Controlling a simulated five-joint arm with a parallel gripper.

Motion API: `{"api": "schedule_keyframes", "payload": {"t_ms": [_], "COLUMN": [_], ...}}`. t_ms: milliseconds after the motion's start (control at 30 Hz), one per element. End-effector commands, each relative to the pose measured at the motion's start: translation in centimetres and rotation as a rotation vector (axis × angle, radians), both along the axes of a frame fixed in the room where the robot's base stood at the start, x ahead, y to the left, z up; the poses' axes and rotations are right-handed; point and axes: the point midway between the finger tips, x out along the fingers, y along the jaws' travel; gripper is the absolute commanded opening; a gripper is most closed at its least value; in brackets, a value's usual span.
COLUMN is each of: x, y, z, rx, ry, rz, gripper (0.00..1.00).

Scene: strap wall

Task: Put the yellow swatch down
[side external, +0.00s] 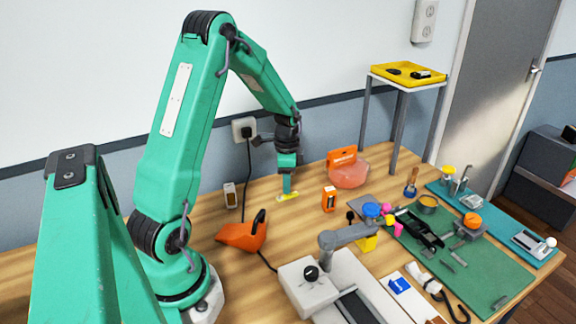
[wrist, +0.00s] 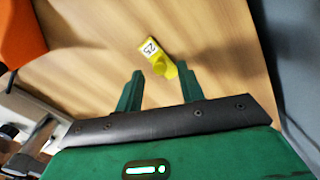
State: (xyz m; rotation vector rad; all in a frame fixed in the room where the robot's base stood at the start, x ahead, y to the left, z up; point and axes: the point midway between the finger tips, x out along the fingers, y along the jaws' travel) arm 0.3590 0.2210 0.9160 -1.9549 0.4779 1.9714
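The yellow swatch (wrist: 163,64) has a white label that reads 25. In the wrist view it lies just beyond and partly between my fingertips, its near end close to the right finger. My gripper (wrist: 160,72) has its two green fingers apart, with a clear gap at the left finger. In the side view the swatch (side external: 289,197) is at the wooden table, right below the tip of my gripper (side external: 287,190). I cannot tell whether the right finger touches it.
An orange tool (side external: 242,235) lies to the left and front. A small orange box (side external: 328,199) stands to the right, and an orange-lidded container (side external: 347,170) behind it. A wall socket with a cable (side external: 244,130) is behind. Bare wood surrounds the swatch.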

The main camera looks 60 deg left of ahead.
Motion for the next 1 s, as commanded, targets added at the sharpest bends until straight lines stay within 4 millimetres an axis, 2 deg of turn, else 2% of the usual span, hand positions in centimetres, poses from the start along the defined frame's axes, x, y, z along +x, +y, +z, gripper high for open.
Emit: {"api": "schedule_keyframes", "payload": {"t_ms": [300,500,700,1000], "x": [0.2,0.2,0.2,0.2], "y": [0.0,0.0,-0.1,-0.1], "z": [5.4,8.0,9.3,9.5], "rx": [0.002,0.001,0.0,0.0], "ry": [-0.004,-0.002,0.0,0.0], "rz": [0.0,0.0,0.0,0.0], "gripper": [0.38,0.38,0.38,0.38]}}
